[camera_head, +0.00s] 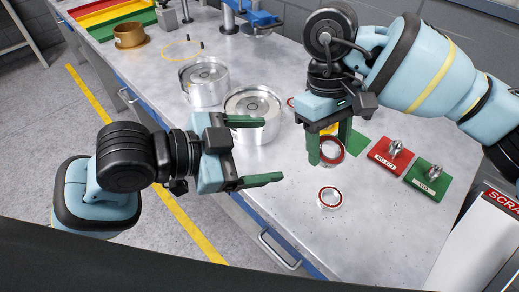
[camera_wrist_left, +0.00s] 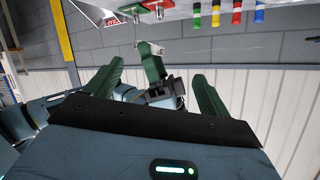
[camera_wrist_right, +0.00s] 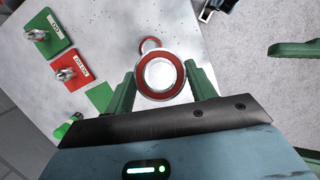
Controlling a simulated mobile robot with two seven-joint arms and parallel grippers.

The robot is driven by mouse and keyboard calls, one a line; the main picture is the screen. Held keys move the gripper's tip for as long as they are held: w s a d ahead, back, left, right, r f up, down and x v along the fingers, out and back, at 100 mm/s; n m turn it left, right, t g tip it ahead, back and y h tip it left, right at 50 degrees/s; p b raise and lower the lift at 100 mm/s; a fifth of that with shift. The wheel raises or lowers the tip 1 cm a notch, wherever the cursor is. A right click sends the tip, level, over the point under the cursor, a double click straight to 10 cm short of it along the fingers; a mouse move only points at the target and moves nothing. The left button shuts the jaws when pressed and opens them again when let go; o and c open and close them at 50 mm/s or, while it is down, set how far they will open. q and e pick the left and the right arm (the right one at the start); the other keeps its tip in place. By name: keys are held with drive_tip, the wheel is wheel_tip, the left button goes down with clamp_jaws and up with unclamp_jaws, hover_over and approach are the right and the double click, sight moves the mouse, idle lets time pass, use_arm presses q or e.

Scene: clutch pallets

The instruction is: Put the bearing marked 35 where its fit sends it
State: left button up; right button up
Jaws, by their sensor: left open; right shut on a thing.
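My right gripper (camera_head: 330,150) is shut on a bearing (camera_head: 333,151) with a red ring face and holds it above the bench. In the right wrist view the held bearing (camera_wrist_right: 160,76) sits between both fingers (camera_wrist_right: 160,92). A second red-ringed bearing (camera_head: 330,198) lies on the bench in front of it. Another red-rimmed thing (camera_head: 291,102) is mostly hidden behind a metal housing. No number is legible on any bearing. My left gripper (camera_head: 258,151) is open and empty, left of the right gripper.
Two silver housings (camera_head: 203,82) (camera_head: 254,113) stand behind my left gripper. A SCRAP container (camera_head: 490,225) is at right. Colored trays (camera_head: 105,14) and a brass cup (camera_head: 129,35) are far left.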

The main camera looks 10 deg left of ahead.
use_arm(q)
drive_tip(key=shift+m+g, duration=0.3)
drive_tip(key=shift+m, duration=0.1)
drive_tip(key=shift+s+d+x, duration=0.15)
drive_tip(key=shift+s+x, duration=0.05)
drive_tip(key=shift+x, duration=1.75)
drive_tip(key=shift+s+d+x, duration=0.1)
drive_tip(key=shift+s+x, duration=0.1)
drive_tip(key=shift+x, duration=1.75)
drive_tip(key=shift+s+d+x, duration=0.15)
drive_tip(key=shift+x, duration=1.8)
drive_tip(key=shift+r, duration=0.2)
drive_tip(key=c, duration=1.1)
drive_tip(key=shift+c, duration=1)
use_arm(e)
drive_tip(key=o, duration=1.3)
